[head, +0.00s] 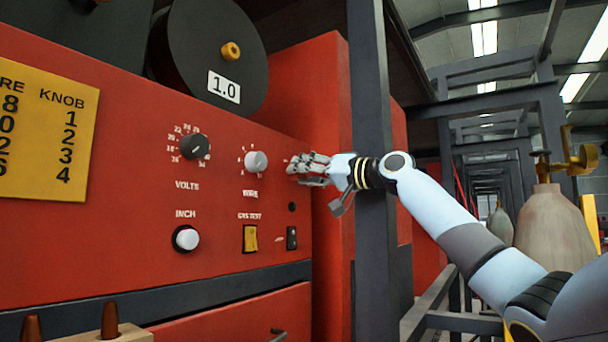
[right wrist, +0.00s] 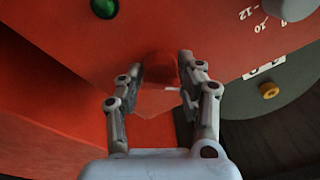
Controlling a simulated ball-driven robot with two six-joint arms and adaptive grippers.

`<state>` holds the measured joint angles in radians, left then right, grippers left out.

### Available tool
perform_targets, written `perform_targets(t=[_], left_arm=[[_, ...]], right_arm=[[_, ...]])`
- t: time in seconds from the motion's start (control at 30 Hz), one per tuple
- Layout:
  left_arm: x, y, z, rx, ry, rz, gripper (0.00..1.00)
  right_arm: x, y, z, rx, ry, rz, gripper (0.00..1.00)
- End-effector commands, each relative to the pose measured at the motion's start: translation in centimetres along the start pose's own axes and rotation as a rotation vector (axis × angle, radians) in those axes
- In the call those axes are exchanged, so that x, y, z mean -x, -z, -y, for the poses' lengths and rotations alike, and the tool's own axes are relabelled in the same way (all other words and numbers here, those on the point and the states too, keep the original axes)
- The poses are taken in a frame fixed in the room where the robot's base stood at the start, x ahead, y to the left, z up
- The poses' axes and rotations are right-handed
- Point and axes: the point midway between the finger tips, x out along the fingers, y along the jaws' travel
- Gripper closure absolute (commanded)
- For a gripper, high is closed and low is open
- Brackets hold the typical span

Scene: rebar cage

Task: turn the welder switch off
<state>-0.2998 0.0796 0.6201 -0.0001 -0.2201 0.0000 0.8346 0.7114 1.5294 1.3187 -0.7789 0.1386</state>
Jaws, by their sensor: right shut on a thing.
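My right gripper (head: 303,168) is at the right edge of the red welder panel (head: 120,235) in the head view, level with the wire knob. In the right wrist view the gripper (right wrist: 160,76) has a finger on each side of a red switch knob (right wrist: 162,68) and is shut on it. The knob is hidden behind the fingers in the head view, so its setting cannot be read. A green round part (right wrist: 104,8) sits on the panel near the knob. My left gripper is not in view.
A dark steel post (head: 371,130) stands close beside my right wrist. The panel also carries a volts knob (head: 195,146), a wire knob (head: 256,161), a white inch button (head: 186,238), a yellow gas test switch (head: 250,238) and a small black switch (head: 291,238).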

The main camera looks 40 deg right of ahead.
Motion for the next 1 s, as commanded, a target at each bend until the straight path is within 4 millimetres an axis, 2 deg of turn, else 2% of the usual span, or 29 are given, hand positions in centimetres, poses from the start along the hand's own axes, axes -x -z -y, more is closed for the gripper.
perform_targets(t=[0.1,0.13,0.3,0.63,1.0], left_arm=[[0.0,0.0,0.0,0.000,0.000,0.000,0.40],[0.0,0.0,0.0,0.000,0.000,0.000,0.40],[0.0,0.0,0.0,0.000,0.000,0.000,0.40],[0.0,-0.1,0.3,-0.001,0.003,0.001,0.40],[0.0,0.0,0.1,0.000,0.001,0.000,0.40]], right_arm=[[0.0,-0.4,-0.2,-0.003,-0.003,0.009,0.96],[0.0,-0.4,-0.2,-0.003,-0.003,0.009,0.61],[0.0,-0.3,-0.1,-0.003,-0.002,0.006,0.40],[0.5,-0.1,-0.2,0.001,-0.003,0.002,0.40],[6.0,-0.2,-0.3,0.003,-0.007,0.006,0.40]])
